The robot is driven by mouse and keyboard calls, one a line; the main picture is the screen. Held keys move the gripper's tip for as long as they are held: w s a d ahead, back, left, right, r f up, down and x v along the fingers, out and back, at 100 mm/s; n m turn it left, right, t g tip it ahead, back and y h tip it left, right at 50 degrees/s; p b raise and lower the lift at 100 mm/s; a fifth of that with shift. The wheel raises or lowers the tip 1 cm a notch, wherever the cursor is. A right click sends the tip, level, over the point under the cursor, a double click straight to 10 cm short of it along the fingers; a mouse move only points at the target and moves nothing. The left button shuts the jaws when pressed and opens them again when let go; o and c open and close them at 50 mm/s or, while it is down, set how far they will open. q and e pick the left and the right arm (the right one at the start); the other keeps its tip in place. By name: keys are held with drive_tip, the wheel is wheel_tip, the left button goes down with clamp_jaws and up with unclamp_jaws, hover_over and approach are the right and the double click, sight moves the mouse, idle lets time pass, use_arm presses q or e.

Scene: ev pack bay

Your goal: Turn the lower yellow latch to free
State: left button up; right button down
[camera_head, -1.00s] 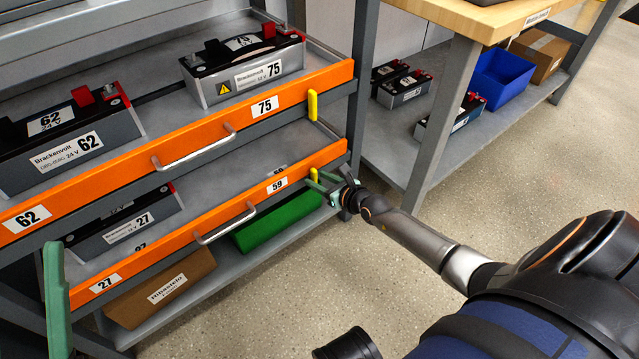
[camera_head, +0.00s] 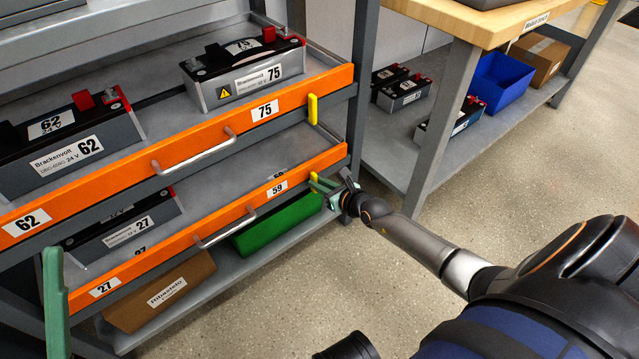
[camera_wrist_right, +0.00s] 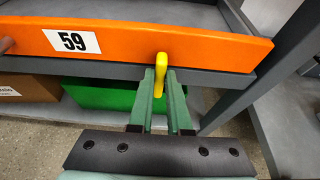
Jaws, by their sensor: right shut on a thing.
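The lower yellow latch (camera_head: 313,180) sits at the right end of the lower orange drawer front (camera_head: 215,220), by the label 59. In the right wrist view the latch (camera_wrist_right: 160,70) stands upright against the orange front, its lower end between my green fingertips. My right gripper (camera_head: 320,185) is shut on this latch; its fingers also show in the right wrist view (camera_wrist_right: 161,85). The upper yellow latch (camera_head: 313,108) stands upright on the upper drawer front, apart from my gripper. A green finger of my left gripper (camera_head: 55,300) shows at the left edge; its jaw opening is not visible.
The drawers have metal handles (camera_head: 195,152) and hold batteries such as the one labelled 75 (camera_head: 245,75). Below are a green box (camera_head: 275,225) and a cardboard box (camera_head: 160,290). A rack post (camera_head: 362,80) stands right of the latches. Floor at right is clear.

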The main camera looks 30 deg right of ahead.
use_arm(q)
drive_tip(key=shift+r, duration=0.1)
use_arm(e)
drive_tip(key=a+n+h+p, duration=0.1)
drive_tip(key=n+h+p, duration=0.1)
drive_tip(key=p, duration=0.3)
drive_tip(key=shift+s+a+n, duration=0.1)
drive_tip(key=shift+n, duration=0.2)
use_arm(q)
wheel_tip(320, 180, up, 7)
drive_tip(key=p, duration=0.1)
use_arm(e)
drive_tip(key=f+n+t+h+b, duration=0.1)
drive_tip(key=n, duration=0.2)
drive_tip(key=a+f+n+t+h+b, duration=0.1)
drive_tip(key=n+b, duration=0.1)
drive_tip(key=a+f+n+h+b, duration=0.1)
drive_tip(key=n+h, duration=0.1)
drive_tip(key=n, duration=0.1)
drive_tip(key=shift+n+t, duration=0.3)
drive_tip(key=shift+t, duration=0.1)
use_arm(q)
wheel_tip(320, 180, down, 7)
drive_tip(key=b, duration=0.2)
use_arm(e)
drive_tip(key=shift+f+n+t+h, duration=0.15)
drive_tip(key=shift+n+t+h, duration=0.3)
drive_tip(key=shift+n, duration=0.55)
